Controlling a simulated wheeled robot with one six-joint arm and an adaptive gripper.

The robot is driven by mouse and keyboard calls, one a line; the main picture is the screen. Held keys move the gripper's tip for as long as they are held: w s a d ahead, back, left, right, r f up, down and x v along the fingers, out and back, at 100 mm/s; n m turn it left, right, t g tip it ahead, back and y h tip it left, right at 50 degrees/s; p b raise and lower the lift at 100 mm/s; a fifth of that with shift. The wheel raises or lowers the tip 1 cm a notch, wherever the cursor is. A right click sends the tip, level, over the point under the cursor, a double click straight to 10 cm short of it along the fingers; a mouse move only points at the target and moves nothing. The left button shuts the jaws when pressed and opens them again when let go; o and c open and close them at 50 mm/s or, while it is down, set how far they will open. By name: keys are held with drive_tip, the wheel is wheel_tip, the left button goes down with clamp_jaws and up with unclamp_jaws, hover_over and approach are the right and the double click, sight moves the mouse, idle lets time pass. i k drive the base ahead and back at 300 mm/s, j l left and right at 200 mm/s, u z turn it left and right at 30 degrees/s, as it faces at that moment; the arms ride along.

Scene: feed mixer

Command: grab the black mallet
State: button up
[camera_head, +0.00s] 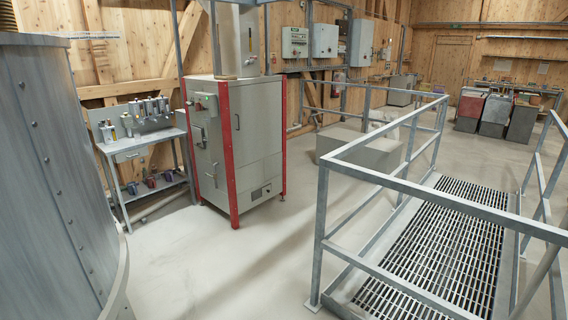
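I cannot make out a black mallet for certain in the head view. A small metal workbench (143,143) stands at the left, with several bottles or cans and small items (146,113) on its top. Several small dark, red and blue items (150,182) lie on its lower shelf, too small to tell apart. A far table (518,87) by the back wall at the right also bears small items that I cannot identify. My gripper is not in view.
A large metal tank (55,170) fills the left edge. A grey cabinet (235,142) with red corner posts stands beside the workbench. Metal railings (321,235) enclose a grated platform (440,250) at the right. Several bins (495,115) stand farther back. The middle floor (240,255) is clear.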

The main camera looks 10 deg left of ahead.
sight(178, 170)
drive_tip(key=i+u, duration=0.2)
drive_tip(key=i, duration=0.3)
drive_tip(key=i+u, duration=0.25)
drive_tip(key=i, duration=0.3)
drive_tip(key=i+l+u, duration=0.2)
drive_tip(key=i, duration=0.3)
drive_tip(key=i+l+u, duration=0.25)
drive_tip(key=i, duration=0.25)
drive_tip(key=i+u, duration=0.35)
drive_tip(key=i, duration=1.55)
drive_tip(key=i+l+z, duration=0.1)
drive_tip(key=i, duration=0.8)
drive_tip(key=i+l, duration=0.1)
drive_tip(key=i, duration=0.85)
drive_tip(key=i+l+u, duration=0.1)
drive_tip(key=i, duration=0.2)
drive_tip(key=i+l+u, duration=0.1)
drive_tip(key=i, duration=0.2)
drive_tip(key=i+j+u, duration=0.15)
drive_tip(key=i+j, duration=0.5)
drive_tip(key=i+j+z, duration=0.65)
drive_tip(key=z, duration=0.15)
drive_tip(key=i+j+z, duration=0.35)
drive_tip(key=i, duration=0.05)
